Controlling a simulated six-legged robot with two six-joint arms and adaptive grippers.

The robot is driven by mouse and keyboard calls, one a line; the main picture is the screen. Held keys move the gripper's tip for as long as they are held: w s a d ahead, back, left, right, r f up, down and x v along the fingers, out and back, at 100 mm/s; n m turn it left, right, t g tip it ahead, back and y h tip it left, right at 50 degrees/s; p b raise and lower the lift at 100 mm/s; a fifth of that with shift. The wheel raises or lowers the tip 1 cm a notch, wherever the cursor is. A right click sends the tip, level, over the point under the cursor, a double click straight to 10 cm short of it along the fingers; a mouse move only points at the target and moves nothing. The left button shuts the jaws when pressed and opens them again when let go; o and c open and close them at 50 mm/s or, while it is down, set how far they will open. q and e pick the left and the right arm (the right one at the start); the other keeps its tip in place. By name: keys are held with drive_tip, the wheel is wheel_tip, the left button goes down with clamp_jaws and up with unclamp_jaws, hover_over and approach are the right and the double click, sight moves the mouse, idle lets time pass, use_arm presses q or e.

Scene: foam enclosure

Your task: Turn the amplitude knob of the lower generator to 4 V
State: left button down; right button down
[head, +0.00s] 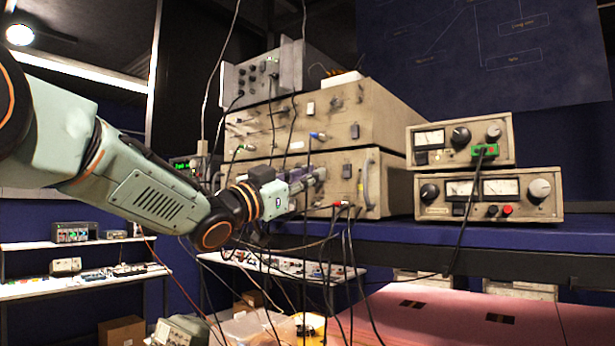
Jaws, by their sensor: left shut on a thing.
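The lower generator (384,178) is a beige box with a handle on its right side, at the bottom of a stack on the blue bench. My left gripper (317,176) reaches in from the left and is at its front panel, with its fingers closed. The knob between the fingers is hidden by them, so its pointer and scale cannot be read. The upper generator (372,120), a similar beige box, sits directly on the lower one. My right gripper is not in view.
A grey unit (290,70) tops the stack. Dark cables hang in front of the generators, close to my left arm. Two metered power supplies (462,140) are stacked to the right on the blue bench (450,232). Shelves with instruments (75,233) stand at the left.

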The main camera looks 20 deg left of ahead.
use_arm(q)
drive_tip(key=m+g, duration=0.1)
drive_tip(key=m, duration=0.1)
drive_tip(key=m+g+h, duration=0.1)
drive_tip(key=m, duration=0.2)
drive_tip(key=shift+w+a, duration=0.1)
drive_tip(key=shift+a, duration=0.05)
drive_tip(key=m+g, duration=0.1)
drive_tip(key=m, duration=0.1)
drive_tip(key=m+h, duration=0.1)
drive_tip(key=m, duration=0.1)
drive_tip(key=shift+a+r+g, duration=0.1)
drive_tip(key=shift+r+g, duration=0.05)
drive_tip(key=shift+g, duration=0.25)
drive_tip(key=m, duration=0.1)
drive_tip(key=m+g, duration=0.1)
drive_tip(key=m, duration=0.3)
drive_tip(key=shift+r+g+y, duration=0.3)
drive_tip(key=shift+r+m+g+y, duration=0.2)
drive_tip(key=shift+m+g+y, duration=0.25)
drive_tip(key=shift+m, duration=1.15)
drive_tip(key=shift+r, duration=0.1)
drive_tip(key=c, duration=1.7)
unclamp_jaws()
drive_tip(key=o, duration=0.4)
drive_tip(key=shift+w+f, duration=0.25)
drive_tip(key=shift+o, duration=0.2)
drive_tip(key=shift+s, duration=0.1)
